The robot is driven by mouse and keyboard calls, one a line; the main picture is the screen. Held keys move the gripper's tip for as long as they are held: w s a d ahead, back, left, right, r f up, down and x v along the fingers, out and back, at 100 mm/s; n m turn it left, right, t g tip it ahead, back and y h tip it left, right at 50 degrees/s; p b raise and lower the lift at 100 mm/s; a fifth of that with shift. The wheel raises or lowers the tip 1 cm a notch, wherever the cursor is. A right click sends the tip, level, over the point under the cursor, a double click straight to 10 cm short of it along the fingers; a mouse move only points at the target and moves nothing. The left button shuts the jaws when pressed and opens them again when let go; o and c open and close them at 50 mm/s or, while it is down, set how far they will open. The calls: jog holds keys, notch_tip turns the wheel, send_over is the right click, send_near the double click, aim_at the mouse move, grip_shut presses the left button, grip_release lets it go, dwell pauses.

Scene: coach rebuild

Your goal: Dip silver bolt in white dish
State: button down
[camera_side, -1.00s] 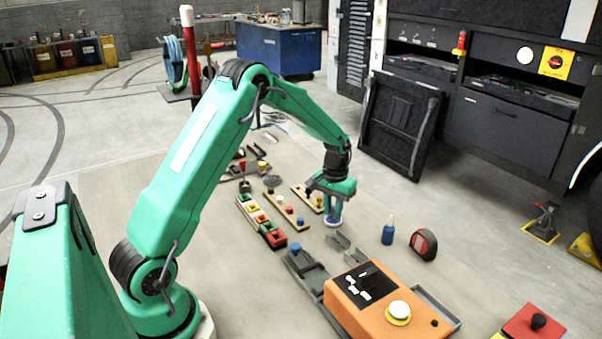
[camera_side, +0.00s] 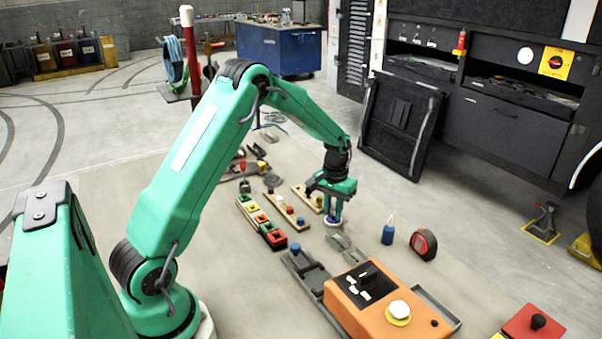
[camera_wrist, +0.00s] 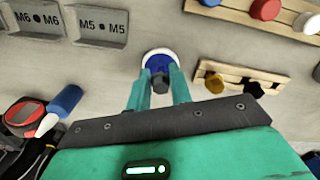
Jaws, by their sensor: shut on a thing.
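My gripper (camera_wrist: 159,92) is shut on a grey bolt (camera_wrist: 160,84), whose dark hex-like end shows between the fingers in the wrist view. The white dish (camera_wrist: 147,53), with a white rim and blue inside, is right at the fingertips and partly hidden behind the bolt. In the side view my gripper (camera_side: 334,212) points down over the dish (camera_side: 333,223), close to the mat. The bolt's lower end is hidden, so I cannot tell whether it touches the blue inside.
A blue bottle (camera_side: 388,235), a red-black tape measure (camera_side: 423,244) and an orange box (camera_side: 375,302) are to the right and front.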

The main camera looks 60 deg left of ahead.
aim_at(334, 207)
dwell(0.4)
jog(key=shift+r, duration=3.45)
jog(key=s+d+r+m, duration=0.2)
jog(key=s+d+r, duration=0.2)
jog(key=d, duration=0.3)
jog(key=s+d+r+m, duration=0.2)
jog(key=s+d+r, duration=0.2)
jog(key=d, duration=0.3)
jog(key=shift+s+d+r+m, duration=0.3)
jog(key=shift+s+r, duration=0.1)
jog(key=shift+r, duration=0.5)
